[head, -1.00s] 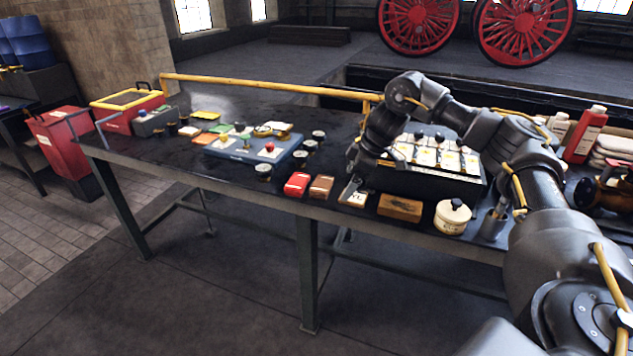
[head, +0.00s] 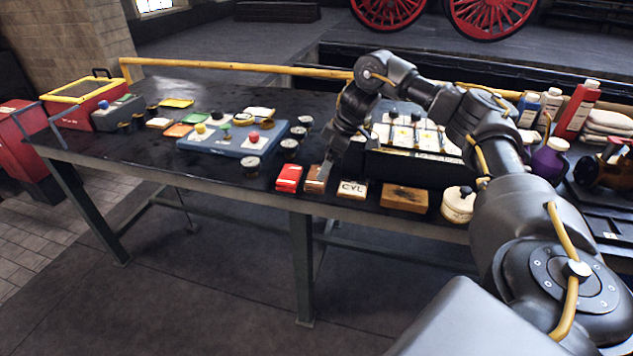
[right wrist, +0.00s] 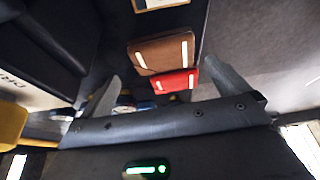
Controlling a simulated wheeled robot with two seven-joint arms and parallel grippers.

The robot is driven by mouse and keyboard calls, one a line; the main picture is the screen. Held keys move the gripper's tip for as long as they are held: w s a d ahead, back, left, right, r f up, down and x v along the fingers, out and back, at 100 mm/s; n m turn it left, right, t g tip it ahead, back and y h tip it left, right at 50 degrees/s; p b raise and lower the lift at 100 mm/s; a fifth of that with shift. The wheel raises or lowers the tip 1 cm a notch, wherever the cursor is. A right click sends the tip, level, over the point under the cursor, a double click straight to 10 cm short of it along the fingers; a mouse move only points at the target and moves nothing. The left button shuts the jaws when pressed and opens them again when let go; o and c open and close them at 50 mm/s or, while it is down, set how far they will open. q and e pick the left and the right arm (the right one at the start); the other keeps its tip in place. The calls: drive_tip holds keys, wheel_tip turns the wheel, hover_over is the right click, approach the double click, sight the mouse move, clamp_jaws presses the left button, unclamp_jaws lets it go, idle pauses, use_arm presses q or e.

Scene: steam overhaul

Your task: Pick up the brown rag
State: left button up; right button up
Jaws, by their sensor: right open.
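The brown rag (head: 314,183) is a small folded brown piece near the front edge of the dark workbench (head: 225,180), beside a red folded piece (head: 289,178). In the right wrist view the brown rag (right wrist: 163,53) lies ahead of my open right gripper (right wrist: 162,70), with a pale stripe on it. In the head view my right gripper (head: 326,170) points down close to the rag and partly covers it. The jaws look empty. I cannot tell whether a finger touches the rag. My left gripper is not in view.
A CYL-marked block (head: 352,189), a wooden block (head: 404,198) and a white lidded pot (head: 458,204) line the front edge to the right. A dark case with cards (head: 408,166) stands behind. Dark jars (head: 289,149) and a blue tray (head: 210,142) are to the left.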

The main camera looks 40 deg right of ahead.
drive_tip(key=shift+f, duration=0.2)
drive_tip(key=shift+a+f, duration=0.1)
drive_tip(key=x, duration=0.3)
drive_tip(key=shift+a+f+p, duration=0.25)
drive_tip(key=shift+f+p, duration=0.05)
drive_tip(key=shift+p, duration=0.1)
drive_tip(key=shift+w+a+f, duration=0.15)
drive_tip(key=shift+w+f, duration=0.05)
drive_tip(key=shift+f, duration=0.35)
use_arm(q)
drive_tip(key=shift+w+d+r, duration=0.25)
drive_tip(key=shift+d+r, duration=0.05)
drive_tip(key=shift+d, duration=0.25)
use_arm(e)
drive_tip(key=shift+c, duration=0.4)
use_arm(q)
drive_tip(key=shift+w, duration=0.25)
use_arm(e)
drive_tip(key=c, duration=0.7)
